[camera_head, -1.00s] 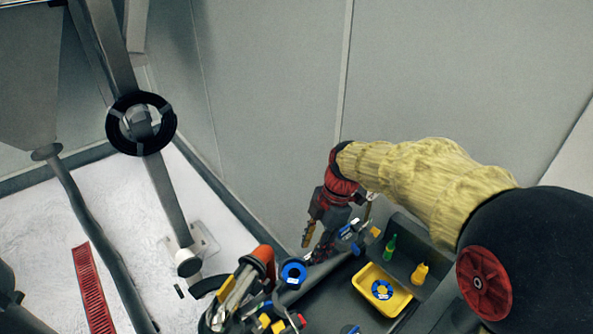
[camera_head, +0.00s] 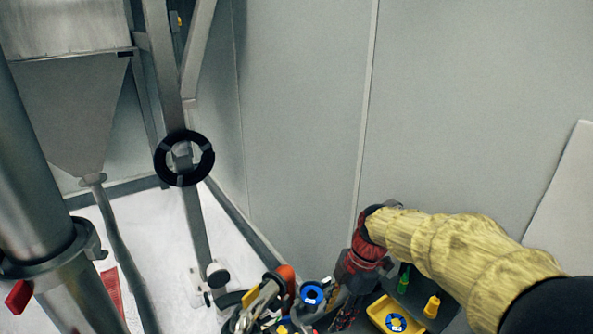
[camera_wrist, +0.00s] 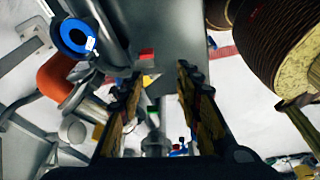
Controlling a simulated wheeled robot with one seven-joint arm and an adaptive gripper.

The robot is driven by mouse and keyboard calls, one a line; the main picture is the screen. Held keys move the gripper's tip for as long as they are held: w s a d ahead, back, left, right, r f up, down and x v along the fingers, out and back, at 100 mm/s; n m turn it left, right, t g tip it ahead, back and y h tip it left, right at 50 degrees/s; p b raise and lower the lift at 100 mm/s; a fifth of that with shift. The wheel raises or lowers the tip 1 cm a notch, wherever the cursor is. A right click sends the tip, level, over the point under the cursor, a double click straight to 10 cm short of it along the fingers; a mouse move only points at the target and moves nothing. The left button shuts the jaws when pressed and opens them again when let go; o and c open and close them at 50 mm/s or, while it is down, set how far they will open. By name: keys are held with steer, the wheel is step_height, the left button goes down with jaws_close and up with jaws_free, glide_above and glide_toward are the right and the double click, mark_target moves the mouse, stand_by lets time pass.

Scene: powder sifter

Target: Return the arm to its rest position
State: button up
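My arm, in a yellow sleeve, reaches in from the right in the head view and ends at a red and black wrist. In that view my gripper's fingers are mostly hidden at the lower edge. In the wrist view my gripper (camera_wrist: 158,90) shows two fingers set apart, with nothing held between them.
A yellow tray (camera_head: 379,312) holds a blue ring, with a green bottle (camera_head: 404,279) and a yellow bottle (camera_head: 432,306) near it. An orange-handled tool (camera_head: 287,280) lies left. A steel hopper (camera_head: 72,110) stands at left. Walls rise behind.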

steer(key=s+d+r+m+t+h+b, duration=0.1)
steer(key=s+d+r+m+t+b, duration=0.1)
steer(key=s+m, duration=0.7)
steer(key=s+d+r+m+t+h+b, duration=0.1)
steer(key=s+d+m+t+b, duration=0.3)
steer(key=s+m, duration=0.6)
steer(key=d+m+h+b, duration=0.1)
steer(key=d+m+b, duration=0.1)
steer(key=d+m, duration=0.1)
steer(key=shift+d+r, duration=0.25)
steer(key=shift+r, duration=0.15)
